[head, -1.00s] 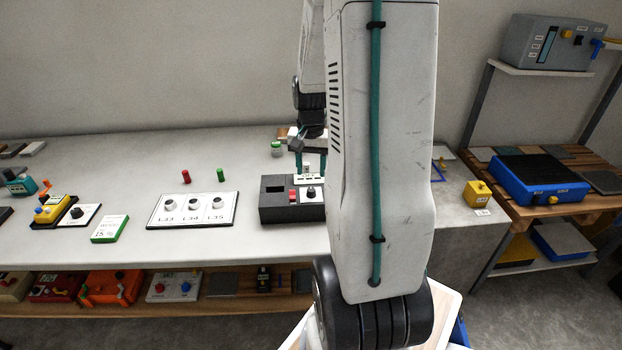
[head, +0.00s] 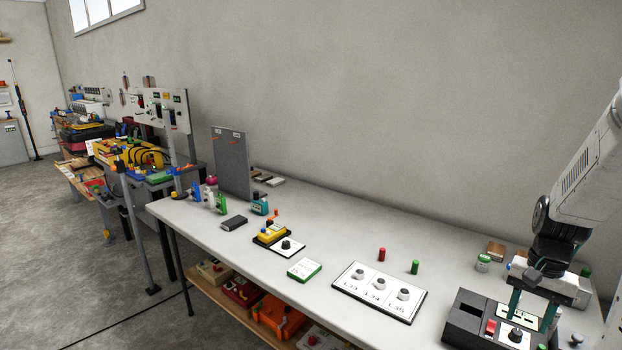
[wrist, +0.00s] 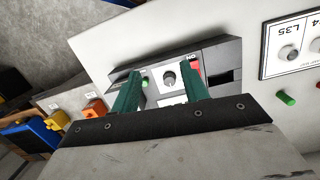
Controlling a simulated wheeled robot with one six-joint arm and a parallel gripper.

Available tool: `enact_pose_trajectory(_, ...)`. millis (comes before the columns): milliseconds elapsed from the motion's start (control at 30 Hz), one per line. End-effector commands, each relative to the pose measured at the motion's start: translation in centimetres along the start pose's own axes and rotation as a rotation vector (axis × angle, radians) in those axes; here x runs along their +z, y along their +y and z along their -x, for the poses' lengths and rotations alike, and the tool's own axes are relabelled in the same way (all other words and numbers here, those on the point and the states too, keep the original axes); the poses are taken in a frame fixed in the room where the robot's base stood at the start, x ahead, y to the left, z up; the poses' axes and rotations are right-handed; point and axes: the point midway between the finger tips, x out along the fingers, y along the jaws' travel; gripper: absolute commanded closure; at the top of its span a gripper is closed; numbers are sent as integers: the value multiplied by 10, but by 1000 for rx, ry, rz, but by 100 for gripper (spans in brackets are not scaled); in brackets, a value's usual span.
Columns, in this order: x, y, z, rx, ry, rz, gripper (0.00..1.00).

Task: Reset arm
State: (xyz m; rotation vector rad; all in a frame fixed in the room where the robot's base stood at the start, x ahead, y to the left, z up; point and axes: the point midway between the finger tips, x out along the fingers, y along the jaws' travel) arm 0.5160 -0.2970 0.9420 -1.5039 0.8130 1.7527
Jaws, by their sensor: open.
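My gripper (head: 532,306) is at the lower right in the head view, above a dark box (head: 466,318) with a red switch and a black knob (head: 515,335). In the wrist view its two green fingers (wrist: 160,93) are apart, with the box's knob (wrist: 168,78) showing between and beyond them. Nothing is held between the fingers. The box's red switch (wrist: 196,66) is partly behind the right finger. Whether the fingertips touch the box I cannot tell.
A white panel (head: 378,292) with three knobs lies left of the box. A red cylinder (head: 382,254) and a green cylinder (head: 415,267) stand behind it. A grey upright board (head: 231,165) stands at the table's far left.

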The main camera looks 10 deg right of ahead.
Motion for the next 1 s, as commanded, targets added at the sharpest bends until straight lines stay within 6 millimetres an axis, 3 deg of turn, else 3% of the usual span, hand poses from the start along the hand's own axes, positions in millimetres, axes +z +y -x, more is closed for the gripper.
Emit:
enact_pose_trajectory(300,124,-47,65,36,3,372,55)
enact_pose_trajectory(600,238,-62,101,41,104,737,55)
enact_pose_trajectory(800,280,-65,113,5,209,898,55)
enact_pose_trajectory(1000,292,-70,120,-14,249,961,55)
